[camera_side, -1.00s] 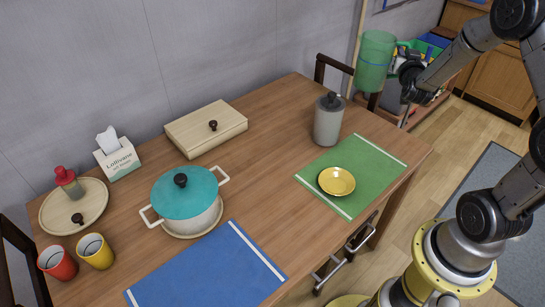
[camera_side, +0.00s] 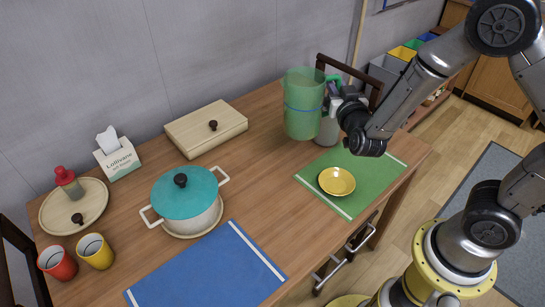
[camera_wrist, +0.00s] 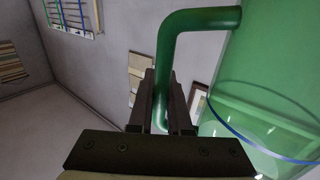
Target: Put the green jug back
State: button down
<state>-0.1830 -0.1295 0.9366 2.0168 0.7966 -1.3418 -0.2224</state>
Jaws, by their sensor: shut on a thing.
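The green jug (camera_side: 303,104) is a translucent green vessel with a blue line around it. In the side view it is upright at the back right of the table, left of and partly in front of the grey canister. I cannot tell whether its base touches the table. My gripper (camera_side: 335,97) is at the jug's right side. In the wrist view my gripper (camera_wrist: 165,95) is shut on the jug's dark green handle (camera_wrist: 163,50), and the jug's clear wall (camera_wrist: 275,85) fills the right side.
The grey canister (camera_side: 328,130) stands close beside the jug, mostly hidden. A yellow bowl (camera_side: 337,181) sits on the green mat (camera_side: 375,160). A wooden box (camera_side: 207,130) and a teal-lidded pot (camera_side: 186,196) are further left. The table between box and jug is bare.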

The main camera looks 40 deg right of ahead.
notch_tip(320, 180, down, 8)
jog(key=w+d+f, duration=0.2)
jog(key=w+f, duration=1.1)
jog(key=shift+w+d+f, duration=0.25)
jog(key=shift+w+f, duration=0.05)
jog(key=shift+w, duration=0.1)
jog(key=shift+f, duration=0.15)
jog(key=c, duration=0.9)
grip_release()
jog(key=shift+o, duration=0.2)
